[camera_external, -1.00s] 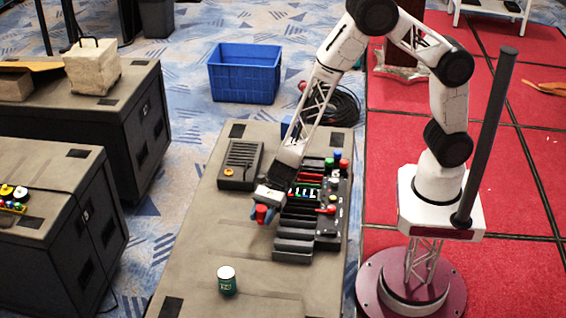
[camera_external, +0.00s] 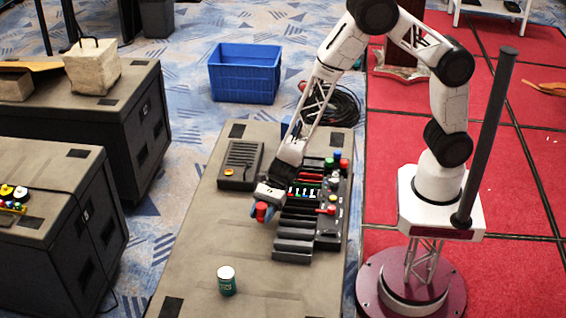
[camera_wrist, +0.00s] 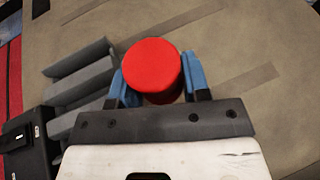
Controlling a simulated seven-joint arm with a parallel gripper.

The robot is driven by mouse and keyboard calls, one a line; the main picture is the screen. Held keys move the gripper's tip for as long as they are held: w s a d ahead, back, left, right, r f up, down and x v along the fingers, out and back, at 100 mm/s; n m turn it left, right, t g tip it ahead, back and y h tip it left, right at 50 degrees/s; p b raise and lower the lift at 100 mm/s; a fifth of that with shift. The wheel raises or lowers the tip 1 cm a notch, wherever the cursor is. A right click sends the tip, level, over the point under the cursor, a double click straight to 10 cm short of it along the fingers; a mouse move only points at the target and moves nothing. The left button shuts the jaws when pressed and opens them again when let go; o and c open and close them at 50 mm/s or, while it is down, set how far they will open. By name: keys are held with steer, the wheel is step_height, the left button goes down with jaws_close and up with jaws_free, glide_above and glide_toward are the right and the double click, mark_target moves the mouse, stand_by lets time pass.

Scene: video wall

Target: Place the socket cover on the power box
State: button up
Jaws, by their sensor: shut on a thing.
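My gripper (camera_external: 264,212) is shut on a red round socket cover (camera_wrist: 153,66), held between its blue fingers in the wrist view. In the external view the red cover (camera_external: 261,211) hangs at the left side of the power box (camera_external: 292,245), above the table. The power box is dark, with stepped grey slats on its near left part and coloured sockets or caps along its far part. In the wrist view the box's grey slats (camera_wrist: 82,78) lie left of my gripper, apart from the cover. The cover's underside is hidden.
A dark device with a slotted face (camera_external: 240,165) lies on the table's far left. Red, green and blue caps (camera_external: 337,157) stand at the box's far end. A blue crate (camera_external: 244,74) sits on the floor behind.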

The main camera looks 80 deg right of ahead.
steer(key=s+d+r+m+t+h, duration=0.1)
steer(key=d+r+m+t, duration=0.1)
steer(key=d, duration=1.4)
steer(key=s+d+r+m+t+h, duration=0.1)
steer(key=d+r+m+t+h, duration=0.1)
steer(key=d, duration=1.4)
steer(key=shift+r+m+t, duration=0.6)
steer(key=shift+m, duration=0.1)
steer(key=shift+d, duration=0.1)
glide_above(241, 159)
steer(key=shift+f, duration=0.75)
steer(key=shift+f, duration=1.75)
steer(key=shift+f, duration=0.15)
steer(key=o, duration=0.9)
